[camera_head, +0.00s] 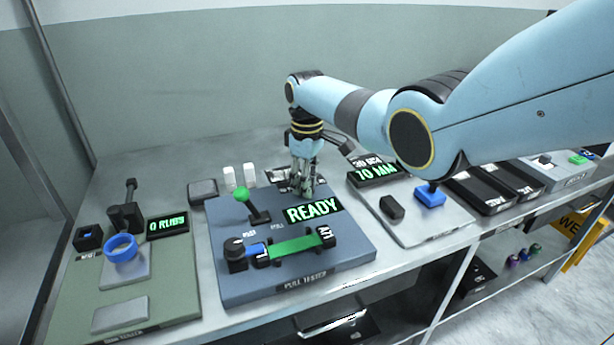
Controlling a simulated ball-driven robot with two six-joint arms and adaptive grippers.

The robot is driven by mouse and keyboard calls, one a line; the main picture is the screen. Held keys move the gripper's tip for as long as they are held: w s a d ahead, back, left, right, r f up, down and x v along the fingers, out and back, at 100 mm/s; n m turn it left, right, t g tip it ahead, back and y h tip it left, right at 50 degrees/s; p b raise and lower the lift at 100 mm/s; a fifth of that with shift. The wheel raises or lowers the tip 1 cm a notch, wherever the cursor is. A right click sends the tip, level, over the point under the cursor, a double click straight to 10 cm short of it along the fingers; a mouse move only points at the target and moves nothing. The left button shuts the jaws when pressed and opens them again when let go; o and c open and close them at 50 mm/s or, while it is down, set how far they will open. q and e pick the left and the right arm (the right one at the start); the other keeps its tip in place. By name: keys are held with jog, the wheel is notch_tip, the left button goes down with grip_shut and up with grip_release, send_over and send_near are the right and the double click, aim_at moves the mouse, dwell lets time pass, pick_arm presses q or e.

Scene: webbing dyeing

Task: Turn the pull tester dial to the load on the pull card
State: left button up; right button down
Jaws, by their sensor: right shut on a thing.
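The pull tester (355,262) is a blue-grey board in the middle of the bench, labelled on its front edge. Its display (313,210) reads READY in green. My right gripper (303,190) points down at the back of the board, just behind the display, and is shut on the dial, which its fingers mostly hide. A lever with a green ball (242,193) stands left of the display. A green strap (297,245) lies between two black clamps in front. A dark plate behind the board, beside the gripper, is partly covered; I cannot read any load on a card. My left gripper is out of view.
At left is a green board (70,300) with a blue ring (121,248) and a 0 RUBS display (167,225). At right, a grey board holds a blue block (430,196) and a 70 MM display (375,172). Black trays (480,191) lie further right.

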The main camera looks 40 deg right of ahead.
jog(key=n+p, duration=0.1)
jog(key=n, duration=0.3)
jog(key=shift+n, duration=0.3)
jog(key=n, duration=0.5)
jog(key=shift+w+p, duration=0.1)
jog(key=shift+p, duration=0.2)
jog(key=shift+n, duration=0.4)
jog(key=c, duration=1)
grip_release()
notch_tip(320, 180, up, 12)
